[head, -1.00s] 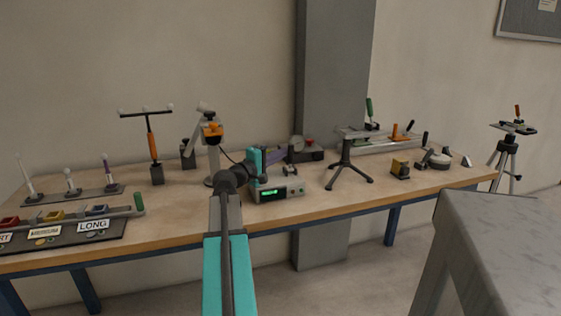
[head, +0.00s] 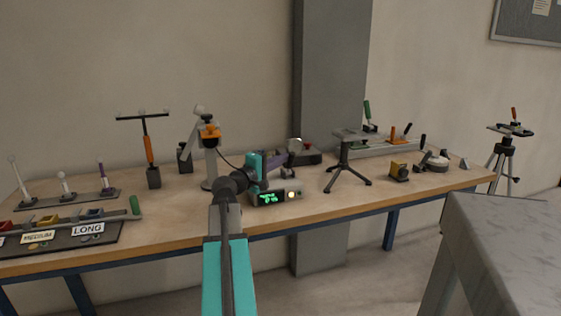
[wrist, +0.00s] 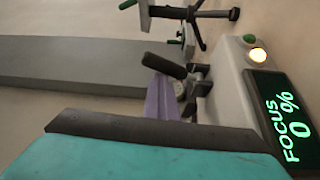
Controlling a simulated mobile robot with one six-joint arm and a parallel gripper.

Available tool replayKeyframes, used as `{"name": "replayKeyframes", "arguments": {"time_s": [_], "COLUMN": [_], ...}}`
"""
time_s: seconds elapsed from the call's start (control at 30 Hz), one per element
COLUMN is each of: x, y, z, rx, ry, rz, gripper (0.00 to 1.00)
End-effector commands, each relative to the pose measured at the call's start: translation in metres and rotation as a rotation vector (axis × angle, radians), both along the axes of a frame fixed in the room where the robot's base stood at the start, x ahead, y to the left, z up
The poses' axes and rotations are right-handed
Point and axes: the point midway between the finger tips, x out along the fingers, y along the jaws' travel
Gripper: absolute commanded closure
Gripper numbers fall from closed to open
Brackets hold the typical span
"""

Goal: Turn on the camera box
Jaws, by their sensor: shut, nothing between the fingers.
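The camera box (head: 277,198) is a small grey box near the table's front edge. Its dark display shows green text, which reads FOCUS 0 % in the wrist view (wrist: 285,120). A round button (wrist: 257,56) beside the display glows pale yellow, and a green button (wrist: 249,38) sits beyond it. My gripper (head: 293,149), with purple fingers and dark tips, is shut and empty. It is above and behind the box, apart from the buttons. In the wrist view its tip (wrist: 165,66) is left of the box.
A stand with an orange clamp (head: 211,131) is left of the box, with a cable running toward it. A black tripod stand (head: 345,160) is to the right. A labelled tray (head: 60,238) lies at left. A grey table (head: 505,235) stands at front right.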

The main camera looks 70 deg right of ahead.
Motion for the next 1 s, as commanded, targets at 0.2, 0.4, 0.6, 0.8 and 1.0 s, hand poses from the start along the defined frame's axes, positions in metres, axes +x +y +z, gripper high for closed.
{"name": "replayKeyframes", "arguments": {"time_s": [0.2,0.4,0.6,0.8,1.0], "x": [-0.004,-0.002,0.004,0.014,0.025], "y": [0.004,0.009,0.026,0.05,0.076], "z": [-0.005,-0.007,-0.011,-0.017,-0.022], "rx": [0.007,0.007,0.006,0.004,0.003], "ry": [-0.005,-0.005,-0.005,-0.003,-0.003], "rz": [-0.013,-0.012,-0.01,-0.005,-0.003], "gripper": [1.0,1.0,1.0,1.0,1.0]}}
